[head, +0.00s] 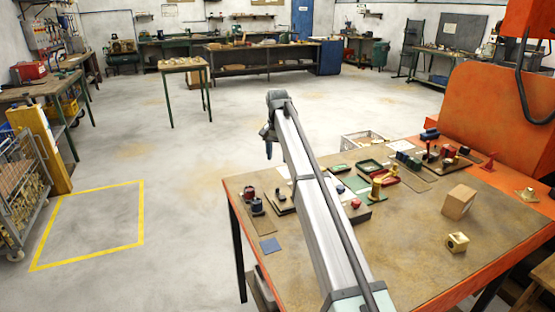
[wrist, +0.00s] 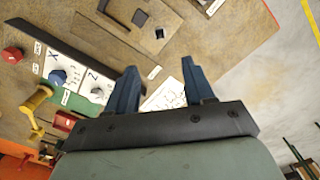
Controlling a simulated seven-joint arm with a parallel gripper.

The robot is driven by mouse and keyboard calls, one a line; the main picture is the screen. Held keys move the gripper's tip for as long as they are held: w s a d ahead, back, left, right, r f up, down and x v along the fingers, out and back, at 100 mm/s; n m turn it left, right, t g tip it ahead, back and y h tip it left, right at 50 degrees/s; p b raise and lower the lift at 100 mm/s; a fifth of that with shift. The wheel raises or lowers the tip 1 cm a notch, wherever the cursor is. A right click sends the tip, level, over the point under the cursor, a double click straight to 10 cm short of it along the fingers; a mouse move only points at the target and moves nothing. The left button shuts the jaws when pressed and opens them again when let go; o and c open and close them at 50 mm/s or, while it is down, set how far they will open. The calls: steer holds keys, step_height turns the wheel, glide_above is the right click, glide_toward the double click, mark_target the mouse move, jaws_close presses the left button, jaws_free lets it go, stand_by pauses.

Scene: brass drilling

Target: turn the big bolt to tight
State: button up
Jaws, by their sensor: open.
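My gripper (wrist: 158,84) is open and empty in the wrist view, with its two dark blue fingers spread apart above a board. In the head view its end (head: 268,136) hangs at the far end of my raised arm. I cannot tell which thing is the big bolt. In the wrist view a blue knob (wrist: 58,77) sits on a white card marked X, left of the fingers. A red knob (wrist: 12,55) is at the far left.
The orange-edged bench (head: 400,250) holds several small fixtures, a cardboard box (head: 458,201) and a brass block (head: 457,243). The orange machine (head: 490,120) stands at the right. My arm hides part of the bench. The bench front is mostly clear.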

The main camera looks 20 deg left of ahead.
mark_target(278, 190)
steer(key=shift+c, duration=1.3)
steer(key=shift+n, duration=0.5)
step_height(278, 190, down, 14)
steer(key=n, duration=1.7)
